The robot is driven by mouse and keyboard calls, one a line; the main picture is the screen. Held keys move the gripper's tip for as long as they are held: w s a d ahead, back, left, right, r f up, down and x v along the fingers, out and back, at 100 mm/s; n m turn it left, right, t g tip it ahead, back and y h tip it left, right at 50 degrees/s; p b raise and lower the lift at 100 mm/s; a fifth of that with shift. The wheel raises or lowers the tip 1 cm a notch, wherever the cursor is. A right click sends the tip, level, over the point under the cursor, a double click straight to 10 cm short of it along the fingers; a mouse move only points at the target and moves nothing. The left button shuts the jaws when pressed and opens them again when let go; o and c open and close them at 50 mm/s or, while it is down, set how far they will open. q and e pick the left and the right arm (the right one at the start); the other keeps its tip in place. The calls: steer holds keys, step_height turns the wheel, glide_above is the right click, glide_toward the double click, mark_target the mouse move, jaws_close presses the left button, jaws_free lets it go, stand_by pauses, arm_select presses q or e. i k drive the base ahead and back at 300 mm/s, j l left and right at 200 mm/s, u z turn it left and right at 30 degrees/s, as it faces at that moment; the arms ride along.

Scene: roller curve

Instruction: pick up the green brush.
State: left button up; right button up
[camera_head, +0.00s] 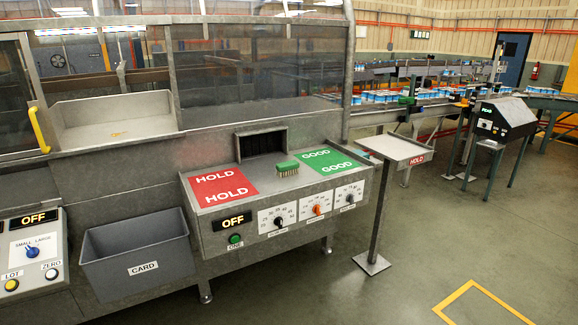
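The green brush (287,168) lies on the metal shelf (262,168) of the machine, in the middle of the head view. It has a green back on top and pale bristles facing down. It sits between the red HOLD mat (222,187) and the green GOOD mat (325,161), close to the edge of the green one. Nothing covers it. Neither of my grippers shows in the head view.
Below the shelf front are dials, a green button (234,239) and an OFF display. A grey CARD bin (135,258) hangs at the left. A small HOLD stand (395,150) stands to the right. Open floor lies at the lower right.

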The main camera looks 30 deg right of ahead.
mark_target(291, 167)
steer(key=i+l, duration=0.15)
steer(key=l, duration=0.3)
steer(key=i+l+u, duration=0.1)
steer(key=l, duration=0.3)
steer(key=i+l, duration=0.2)
steer(key=l, duration=0.25)
steer(key=i+l+u, duration=0.15)
steer(key=l, duration=0.3)
steer(key=i+l, duration=0.1)
steer(key=l, duration=0.35)
steer(key=i+l+u, duration=0.1)
steer(key=l, duration=0.35)
steer(key=i+l, duration=0.15)
steer(key=l, duration=0.3)
steer(key=u, duration=0.05)
